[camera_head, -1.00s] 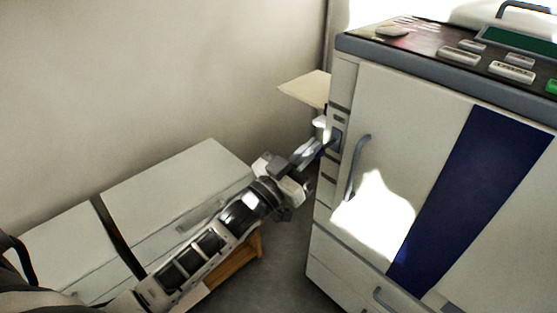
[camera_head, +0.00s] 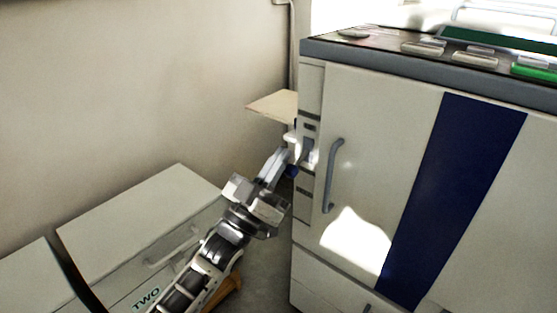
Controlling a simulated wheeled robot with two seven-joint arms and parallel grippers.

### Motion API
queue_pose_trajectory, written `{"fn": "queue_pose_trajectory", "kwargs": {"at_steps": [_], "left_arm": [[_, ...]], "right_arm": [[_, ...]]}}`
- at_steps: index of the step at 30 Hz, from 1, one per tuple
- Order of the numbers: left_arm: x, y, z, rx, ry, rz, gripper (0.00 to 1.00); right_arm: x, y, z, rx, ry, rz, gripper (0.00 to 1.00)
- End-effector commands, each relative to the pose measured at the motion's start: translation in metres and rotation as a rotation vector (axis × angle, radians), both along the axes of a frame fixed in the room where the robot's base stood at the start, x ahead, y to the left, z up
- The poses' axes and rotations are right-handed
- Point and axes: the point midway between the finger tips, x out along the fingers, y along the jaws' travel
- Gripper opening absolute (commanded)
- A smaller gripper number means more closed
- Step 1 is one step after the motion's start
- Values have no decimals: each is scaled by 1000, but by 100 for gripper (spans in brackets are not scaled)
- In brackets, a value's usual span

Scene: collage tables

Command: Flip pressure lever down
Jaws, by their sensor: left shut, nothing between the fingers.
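The large copier-like machine (camera_head: 385,130) stands at the right, with a small white lever-like part (camera_head: 291,137) on its left side, below a beige side tray (camera_head: 272,105). I take this part to be the pressure lever, but its position is hard to read. My left gripper (camera_head: 284,157) is shut and empty, its fingertips close beside the white part. I cannot tell whether they touch. My right gripper is not in view.
The machine's front door has a grey handle (camera_head: 331,175) and a dark blue stripe (camera_head: 450,200). Low white cabinets (camera_head: 140,215) stand at the left against the wall. A narrow floor gap lies between cabinets and machine.

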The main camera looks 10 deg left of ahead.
Motion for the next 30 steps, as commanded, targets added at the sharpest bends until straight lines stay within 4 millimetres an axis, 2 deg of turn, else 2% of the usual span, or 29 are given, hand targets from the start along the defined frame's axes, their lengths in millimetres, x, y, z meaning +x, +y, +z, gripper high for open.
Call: {"fn": "queue_pose_trajectory", "kwargs": {"at_steps": [1,3,6,13,18,30], "left_arm": [[-5,2,7,2,5,-1,0],[-19,9,-13,2,8,-1,0],[-35,18,-28,1,7,0,0],[-62,31,-52,1,3,-1,0],[-70,35,-59,0,0,-1,0],[-70,35,-59,0,0,-1,0]], "right_arm": [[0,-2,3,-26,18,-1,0],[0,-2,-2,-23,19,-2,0],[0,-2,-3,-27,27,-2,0],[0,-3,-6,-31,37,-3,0],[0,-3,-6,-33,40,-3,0],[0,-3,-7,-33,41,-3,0]]}}
